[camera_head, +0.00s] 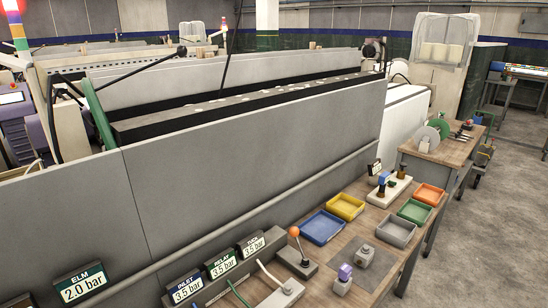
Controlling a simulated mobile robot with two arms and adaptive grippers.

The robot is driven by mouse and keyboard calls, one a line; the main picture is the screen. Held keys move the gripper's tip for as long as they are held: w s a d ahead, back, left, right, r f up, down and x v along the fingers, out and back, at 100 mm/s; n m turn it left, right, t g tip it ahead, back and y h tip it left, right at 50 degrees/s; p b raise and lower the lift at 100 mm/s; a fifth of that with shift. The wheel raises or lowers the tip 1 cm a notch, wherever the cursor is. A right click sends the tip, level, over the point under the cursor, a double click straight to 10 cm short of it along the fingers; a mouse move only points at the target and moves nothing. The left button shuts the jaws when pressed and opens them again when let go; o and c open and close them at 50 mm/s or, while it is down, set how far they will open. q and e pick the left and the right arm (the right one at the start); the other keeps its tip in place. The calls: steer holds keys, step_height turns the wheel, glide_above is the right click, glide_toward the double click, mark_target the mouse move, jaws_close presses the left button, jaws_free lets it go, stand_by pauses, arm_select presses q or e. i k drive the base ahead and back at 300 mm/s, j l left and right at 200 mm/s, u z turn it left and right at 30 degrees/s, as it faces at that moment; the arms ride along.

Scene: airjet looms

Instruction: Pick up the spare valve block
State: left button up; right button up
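Neither of my grippers is in view. Several small parts on the wooden bench (400,262) could be the spare valve block, and I cannot tell which it is. A small pale block with a purple top (344,277) stands near the front of the bench. A small grey part (365,252) sits on a dark grey mat (378,262) just behind it. A blue-topped part (383,179) stands on a white base (374,199) farther back, beside a dark-topped part (400,174).
Blue (322,228), yellow (345,207), grey (396,232), green (414,211) and orange (429,194) trays stand on the bench. An orange-knobbed lever (295,232) and pressure displays (221,263) are at its left. A long grey loom panel (250,155) borders it. Open floor lies to the right.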

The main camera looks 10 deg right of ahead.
mark_target(362, 259)
steer(key=l+u, duration=0.15)
steer(key=u, duration=0.3)
steer(key=i+l+u, duration=0.1)
steer(key=l+u, duration=0.3)
steer(key=l, duration=0.6)
steer(key=l+u, duration=0.35)
steer(key=l, duration=0.6)
steer(key=k, duration=0.05)
